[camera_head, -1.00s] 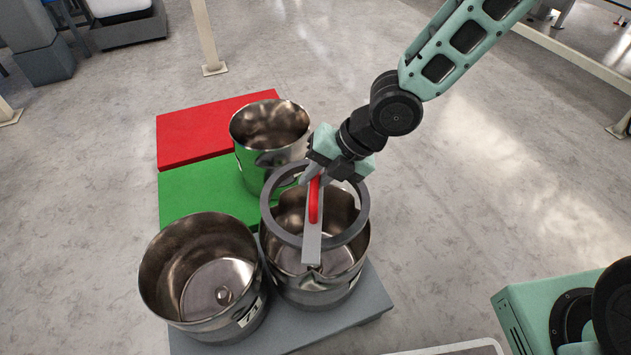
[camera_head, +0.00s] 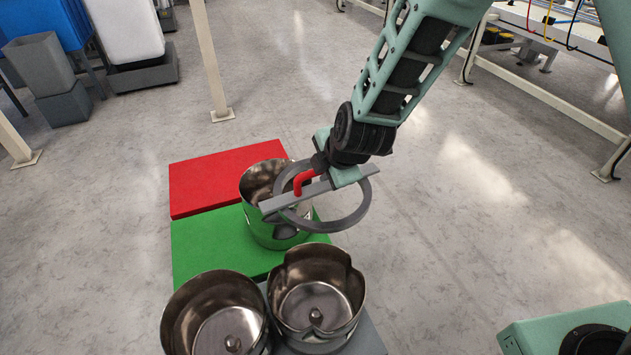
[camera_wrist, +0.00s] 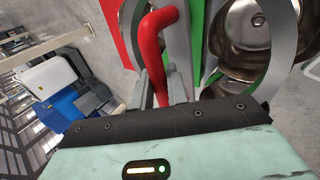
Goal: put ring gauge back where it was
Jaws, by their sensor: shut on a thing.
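The ring gauge (camera_head: 288,199) is a grey ring with a flat grey bar across it and a red handle. My gripper (camera_head: 318,176) is shut on it near the red handle and holds it up in the air. In the head view the gauge overlaps the far metal pot (camera_head: 262,228), which stands on the green block, and appears above it. In the wrist view the red handle (camera_wrist: 152,50) rises between the fingers, with part of the grey ring (camera_wrist: 283,50) at the right. The fingertips are partly hidden.
Two more open metal pots, one at left (camera_head: 178,318) and one at right (camera_head: 354,300), stand in front on a grey block. A green block (camera_head: 200,245) and a red block (camera_head: 205,190) lie behind them. Open floor (camera_head: 480,220) is to the right.

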